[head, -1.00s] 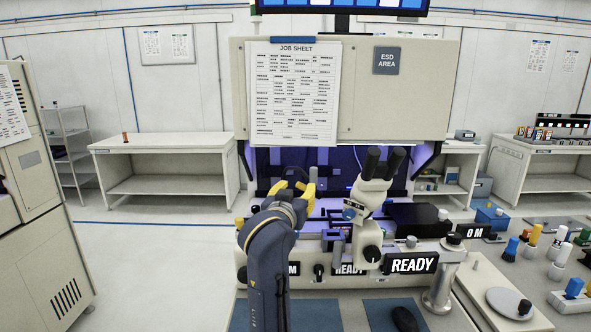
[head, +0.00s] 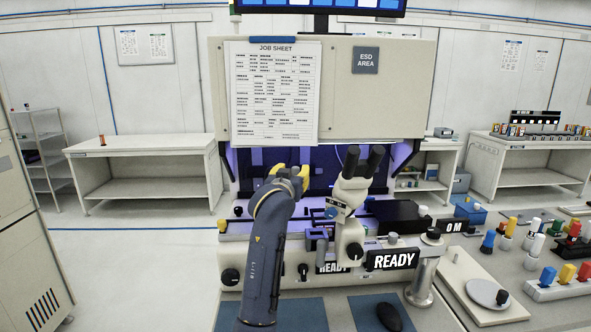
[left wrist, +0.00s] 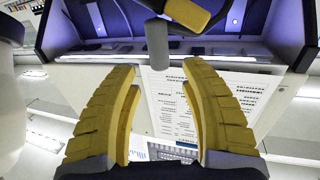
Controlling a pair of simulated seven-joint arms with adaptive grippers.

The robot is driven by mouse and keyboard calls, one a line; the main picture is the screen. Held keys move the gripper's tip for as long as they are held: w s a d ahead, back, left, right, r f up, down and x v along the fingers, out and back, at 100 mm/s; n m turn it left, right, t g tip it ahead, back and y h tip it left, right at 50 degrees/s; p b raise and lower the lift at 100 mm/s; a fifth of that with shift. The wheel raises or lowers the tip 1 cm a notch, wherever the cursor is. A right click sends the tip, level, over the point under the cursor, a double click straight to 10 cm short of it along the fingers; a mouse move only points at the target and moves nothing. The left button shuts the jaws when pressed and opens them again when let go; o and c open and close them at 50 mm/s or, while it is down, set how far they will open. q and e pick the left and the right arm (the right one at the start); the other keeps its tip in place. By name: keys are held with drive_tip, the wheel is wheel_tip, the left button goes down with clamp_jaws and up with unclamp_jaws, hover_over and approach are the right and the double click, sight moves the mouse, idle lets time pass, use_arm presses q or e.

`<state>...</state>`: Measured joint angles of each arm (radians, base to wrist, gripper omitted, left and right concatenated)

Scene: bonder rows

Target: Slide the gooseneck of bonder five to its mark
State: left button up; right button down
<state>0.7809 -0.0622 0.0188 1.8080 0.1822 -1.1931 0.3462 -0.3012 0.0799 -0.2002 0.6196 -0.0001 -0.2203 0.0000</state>
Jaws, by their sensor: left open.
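The bonder (head: 395,226) stands ahead with a white microscope (head: 352,190) on it and a READY sign (head: 393,259) at its front. My left gripper (head: 290,171) is over the bonder, left of the microscope, and its yellow fingers are partly hidden by my own arm. In the left wrist view the fingers (left wrist: 158,68) are spread and empty. Just beyond their tips are a grey post (left wrist: 157,45) and a tilted yellow-and-dark piece (left wrist: 187,12), possibly part of the gooseneck; I cannot tell. In the head view the gooseneck is not clearly visible. My right gripper is not in view.
A job sheet (head: 272,95) hangs on the panel above the bonder. The microscope is close on the gripper's right. A mouse (head: 388,317) lies at the front. Coloured knobs (head: 565,272) stand at the right. The floor at the left is clear.

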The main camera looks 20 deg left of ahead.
sight(295, 169)
use_arm(q)
drive_tip(key=shift+w+a, duration=0.2)
drive_tip(key=shift+w, duration=1.8)
drive_tip(key=shift+o, duration=0.2)
clamp_jaws()
